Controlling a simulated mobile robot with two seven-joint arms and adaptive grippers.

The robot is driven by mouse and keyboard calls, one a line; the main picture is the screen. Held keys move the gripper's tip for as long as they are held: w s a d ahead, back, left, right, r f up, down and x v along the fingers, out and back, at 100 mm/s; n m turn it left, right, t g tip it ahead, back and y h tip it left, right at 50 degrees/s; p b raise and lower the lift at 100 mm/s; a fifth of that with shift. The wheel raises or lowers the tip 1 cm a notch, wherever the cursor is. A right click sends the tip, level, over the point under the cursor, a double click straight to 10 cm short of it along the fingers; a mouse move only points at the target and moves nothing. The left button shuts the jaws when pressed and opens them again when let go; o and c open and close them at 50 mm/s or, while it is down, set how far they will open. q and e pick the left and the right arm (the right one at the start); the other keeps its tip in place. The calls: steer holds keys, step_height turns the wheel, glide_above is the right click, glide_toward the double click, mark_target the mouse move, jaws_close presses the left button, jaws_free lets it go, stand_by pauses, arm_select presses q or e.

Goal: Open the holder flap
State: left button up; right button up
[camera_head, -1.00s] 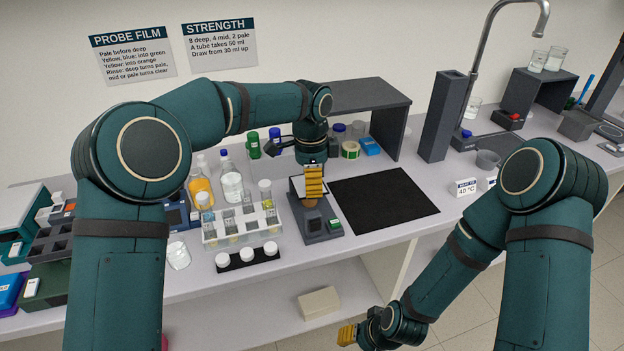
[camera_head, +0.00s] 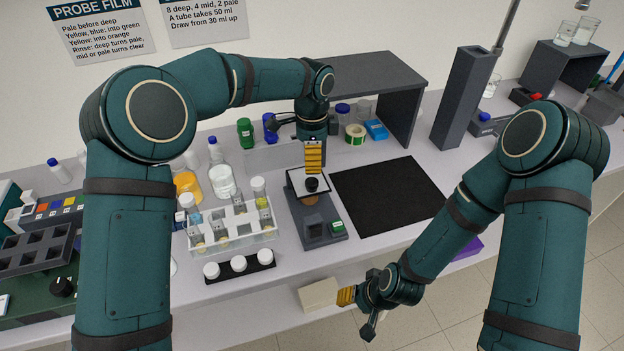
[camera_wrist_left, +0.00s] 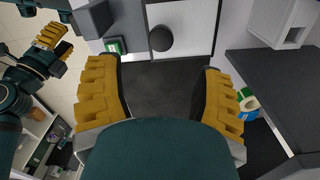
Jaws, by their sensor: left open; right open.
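The holder (camera_head: 318,228) is a dark grey block on the bench with a green-marked label at its front right. Its flap (camera_head: 299,187) is a pale plate with a dark rim and a round black knob (camera_head: 312,184); whether it is raised cannot be told. A brown round part shows just below the knob. The knob (camera_wrist_left: 160,38) also shows in the left wrist view, beyond the fingertips. My left gripper (camera_head: 313,171) points down, open and empty, just above and behind the knob. My right gripper (camera_head: 345,296) is open and empty, low in front of the bench.
A black mat (camera_head: 388,196) lies right of the holder. A clear rack (camera_head: 235,229) with tubes and a strip of white-capped vials (camera_head: 239,266) stand left of it. A grey shelf (camera_head: 375,68) stands behind, with a green tape roll (camera_head: 355,134) near it.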

mark_target(312, 181)
arm_select(q)
step_height(312, 181, down, 8)
steer(key=shift+f, duration=0.2)
jaws_close()
